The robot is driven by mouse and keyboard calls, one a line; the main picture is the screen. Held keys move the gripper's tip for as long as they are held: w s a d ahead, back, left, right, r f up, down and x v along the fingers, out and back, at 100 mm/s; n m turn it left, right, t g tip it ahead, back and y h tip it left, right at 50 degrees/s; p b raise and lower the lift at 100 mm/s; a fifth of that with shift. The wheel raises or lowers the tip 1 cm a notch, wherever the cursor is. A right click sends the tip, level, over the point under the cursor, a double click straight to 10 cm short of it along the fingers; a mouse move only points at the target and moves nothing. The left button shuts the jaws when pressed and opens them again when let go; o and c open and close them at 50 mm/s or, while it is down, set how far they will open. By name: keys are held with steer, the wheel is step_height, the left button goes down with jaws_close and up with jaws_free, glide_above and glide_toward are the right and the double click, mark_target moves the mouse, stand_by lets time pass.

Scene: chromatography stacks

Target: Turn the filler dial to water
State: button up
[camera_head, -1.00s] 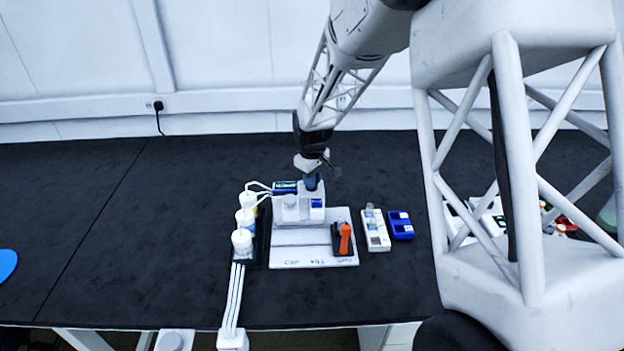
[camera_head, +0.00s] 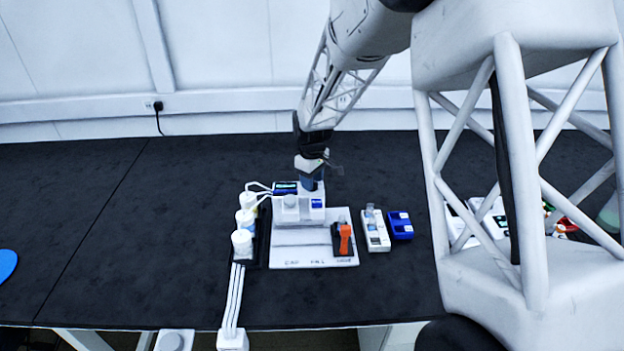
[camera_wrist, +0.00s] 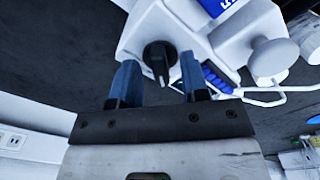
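The filler (camera_head: 290,213) is a white machine with a small display (camera_head: 286,188) and a blue label (camera_head: 317,203). Its black dial (camera_wrist: 157,54) shows in the wrist view on the white housing, with a pointer ridge. My gripper (camera_wrist: 159,65) has its two blue fingers apart, one on each side of the dial. A gap shows on both sides, so it is open and not clamped on it. In the head view my gripper (camera_head: 312,184) is at the filler's back right and hides the dial. The dial's markings cannot be read.
White bottles (camera_head: 242,240) with tubes stand left of the filler. An orange-handled tool (camera_head: 345,238) sits on the white base plate (camera_head: 300,254). A white rack (camera_head: 376,235) and a blue box (camera_head: 400,225) stand to the right. The table's left side is mostly clear.

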steer(key=shift+r, duration=3.95)
steer(key=shift+s+d+r, duration=0.25)
steer(key=shift+s+r, duration=0.1)
steer(key=s+d+r+m, duration=0.2)
steer(key=s+d+r, duration=0.15)
steer(key=s, duration=0.25)
steer(key=s+d+r+m+t, duration=0.1)
steer(key=s+d+r, duration=0.25)
steer(key=s, duration=0.35)
steer(key=s+d+r+m, duration=0.2)
steer(key=s+r, duration=0.3)
steer(key=s, duration=0.1)
steer(key=s+d+m, duration=0.2)
steer(key=s, duration=0.9)
steer(key=s+d+m+t, duration=0.1)
steer(key=s+d+m, duration=0.2)
steer(key=s, duration=0.8)
steer(key=shift+s+d+r+t, duration=0.2)
steer(key=shift+s+t, duration=0.1)
